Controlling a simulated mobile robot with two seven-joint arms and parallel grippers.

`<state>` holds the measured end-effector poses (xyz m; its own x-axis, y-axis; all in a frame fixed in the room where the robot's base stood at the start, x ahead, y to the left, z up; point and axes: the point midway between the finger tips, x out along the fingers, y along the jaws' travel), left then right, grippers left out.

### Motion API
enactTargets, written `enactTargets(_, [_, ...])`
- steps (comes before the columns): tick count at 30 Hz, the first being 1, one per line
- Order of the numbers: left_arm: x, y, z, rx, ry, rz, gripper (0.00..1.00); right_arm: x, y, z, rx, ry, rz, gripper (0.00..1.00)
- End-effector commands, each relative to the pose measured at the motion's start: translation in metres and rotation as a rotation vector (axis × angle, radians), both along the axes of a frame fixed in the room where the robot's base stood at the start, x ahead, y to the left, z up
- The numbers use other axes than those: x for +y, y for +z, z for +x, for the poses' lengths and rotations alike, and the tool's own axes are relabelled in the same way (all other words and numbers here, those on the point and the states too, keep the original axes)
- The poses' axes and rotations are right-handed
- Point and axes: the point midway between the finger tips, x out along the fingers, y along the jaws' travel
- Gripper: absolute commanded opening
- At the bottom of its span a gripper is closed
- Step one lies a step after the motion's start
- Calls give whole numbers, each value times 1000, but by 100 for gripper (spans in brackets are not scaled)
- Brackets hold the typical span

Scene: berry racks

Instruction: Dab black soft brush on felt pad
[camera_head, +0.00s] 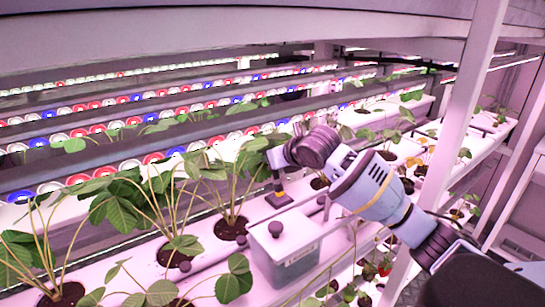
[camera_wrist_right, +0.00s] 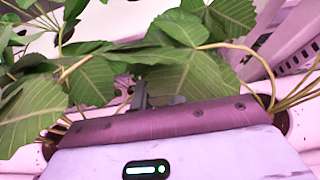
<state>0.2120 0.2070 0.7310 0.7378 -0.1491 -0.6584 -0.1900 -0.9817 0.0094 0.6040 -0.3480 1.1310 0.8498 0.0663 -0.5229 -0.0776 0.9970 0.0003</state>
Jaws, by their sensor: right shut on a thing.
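My right gripper (camera_head: 277,162) reaches in from the right and is shut on the black soft brush (camera_head: 277,180), which points downward. The brush has a yellowish band near its lower end. Its lower end is at the small dark felt pad (camera_head: 286,202) on the white rack; I cannot tell whether it touches or hovers just above. In the right wrist view, the gripper's dark fingers (camera_wrist_right: 145,98) show among leaves, and the brush and pad cannot be made out. My left gripper is not in view.
A grey lidded box (camera_head: 285,250) with a dark knob stands in front of the pad. Strawberry plants (camera_head: 175,225) grow from holes in the rack to the left, and leaves (camera_wrist_right: 180,65) crowd the right wrist view. A white post (camera_head: 465,110) stands at the right.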

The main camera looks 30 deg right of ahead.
Motion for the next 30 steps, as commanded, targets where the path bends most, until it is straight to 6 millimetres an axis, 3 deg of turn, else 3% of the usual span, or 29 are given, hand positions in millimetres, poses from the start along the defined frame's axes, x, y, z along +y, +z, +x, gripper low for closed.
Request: enactTargets(30, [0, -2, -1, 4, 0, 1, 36, 0, -7, 0, 1, 0, 0, 0])
